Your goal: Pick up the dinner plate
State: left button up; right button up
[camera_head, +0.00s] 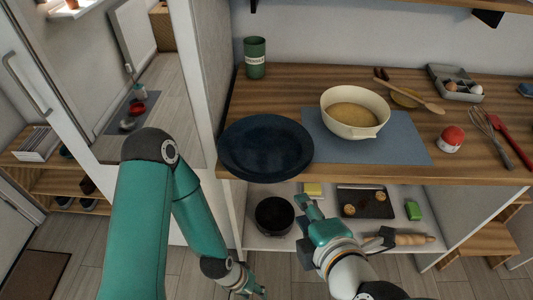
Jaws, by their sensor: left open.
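The dinner plate (265,148) is dark blue and round. It lies on the left part of the wooden counter, with its front rim at the counter's front edge. My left gripper (252,292) is open and empty, low near the floor at the bottom of the view, below and apart from the plate. My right gripper (309,207) is in front of the lower shelf, below and to the right of the plate and not touching it. Whether its fingers are open is unclear from this angle.
A cream bowl (355,111) stands on a blue-grey mat (404,149) right of the plate. A green cup (255,58) stands behind the plate. A red-topped jar (451,139) and whisk (488,133) are further right. A black pan (273,216) sits on the shelf below.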

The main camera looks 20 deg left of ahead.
jog(key=p, duration=0.1)
send_near(280, 179)
jog(key=a+r+x, duration=0.1)
jog(key=x, duration=0.3)
jog(key=shift+w+a+f, duration=0.3)
jog(key=shift+w+f, duration=0.35)
jog(key=shift+w+a+f, duration=0.25)
jog(key=shift+w+f, duration=0.35)
jog(key=shift+w, duration=0.1)
jog(key=shift+w+a+f, duration=0.3)
jog(key=shift+w+f, duration=0.35)
grip_shut()
jog(key=shift+r, duration=0.1)
